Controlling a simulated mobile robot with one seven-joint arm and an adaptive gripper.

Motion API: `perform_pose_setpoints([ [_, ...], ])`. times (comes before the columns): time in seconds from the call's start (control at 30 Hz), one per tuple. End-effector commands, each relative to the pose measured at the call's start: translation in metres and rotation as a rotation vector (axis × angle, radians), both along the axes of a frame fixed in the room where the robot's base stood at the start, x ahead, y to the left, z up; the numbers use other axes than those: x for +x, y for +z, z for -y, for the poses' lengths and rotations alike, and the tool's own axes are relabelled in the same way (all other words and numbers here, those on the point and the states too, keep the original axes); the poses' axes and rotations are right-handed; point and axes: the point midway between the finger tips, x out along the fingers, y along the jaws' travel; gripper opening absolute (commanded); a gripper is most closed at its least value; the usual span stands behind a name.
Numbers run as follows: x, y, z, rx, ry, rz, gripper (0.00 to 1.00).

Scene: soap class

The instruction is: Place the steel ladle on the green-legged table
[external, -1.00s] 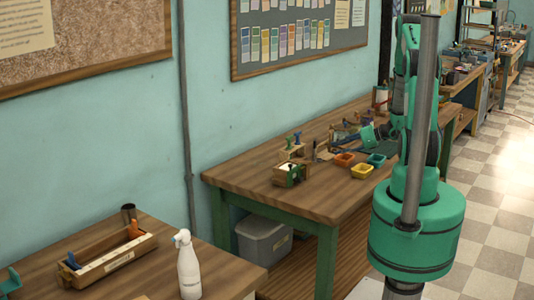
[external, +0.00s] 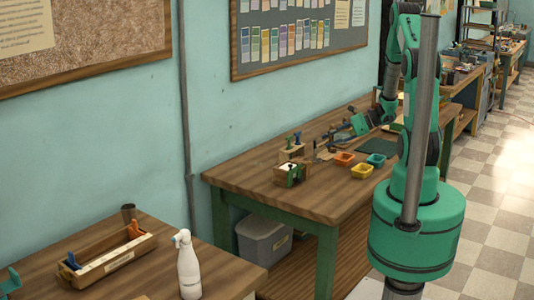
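The green-legged table (external: 238,172) stands against the wall in the middle of the external view, with a brown wooden top and green legs. My arm reaches over its far part from the right. My gripper (external: 338,131) is small and dark in this view, low over the back of the tabletop among several small items. I cannot tell whether its fingers are open or shut, or whether it holds anything. I cannot make out the steel ladle; it may be hidden or too small to tell.
The tabletop's left end is clear. A nearer table holds a white bottle (external: 189,270) and a wooden tray (external: 118,263).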

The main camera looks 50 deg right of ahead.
Motion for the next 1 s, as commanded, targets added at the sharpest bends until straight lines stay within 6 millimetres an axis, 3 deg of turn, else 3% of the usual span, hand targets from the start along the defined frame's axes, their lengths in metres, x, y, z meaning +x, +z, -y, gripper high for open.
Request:
perform_pose_setpoints([
  [0.03,0.004,0.017,-0.018,-0.044,0.064,0.007,0.32],
  [0.23,0.002,0.074,-0.094,-0.236,0.346,0.032,0.32],
  [0.5,-0.027,0.138,-0.183,-0.519,0.713,0.085,0.32],
  [0.7,-0.062,0.176,-0.234,-0.741,0.965,0.138,0.32],
  [1.0,-0.12,0.225,-0.281,-1.097,1.302,0.24,0.32],
])
